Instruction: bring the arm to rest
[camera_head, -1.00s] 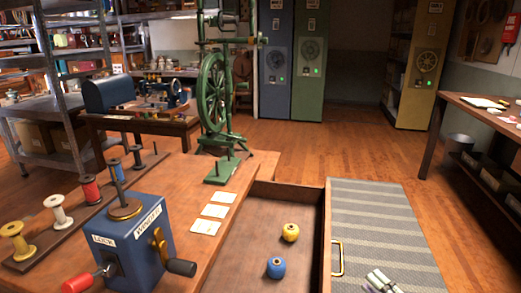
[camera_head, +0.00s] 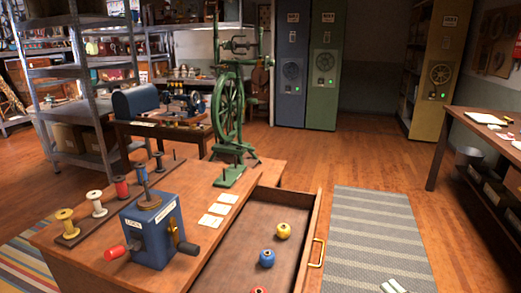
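In front of me is a wooden workbench (camera_head: 108,253) with an open drawer (camera_head: 306,226). A blue spool (camera_head: 267,258) and a yellow spool (camera_head: 283,231) lie apart in the drawer. A red spool (camera_head: 259,290) shows at the bottom edge, mostly cut off. A blue winder box (camera_head: 151,231) with a red-handled lever and a dark-handled crank stands on the bench.
A spool rack (camera_head: 100,227) and pale cards (camera_head: 218,209) lie on the bench. A green spinning wheel (camera_head: 228,110) stands behind. A grey striped rug (camera_head: 375,239) lies right of the drawer. A side table (camera_head: 470,107) stands at right. The wooden floor between is clear.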

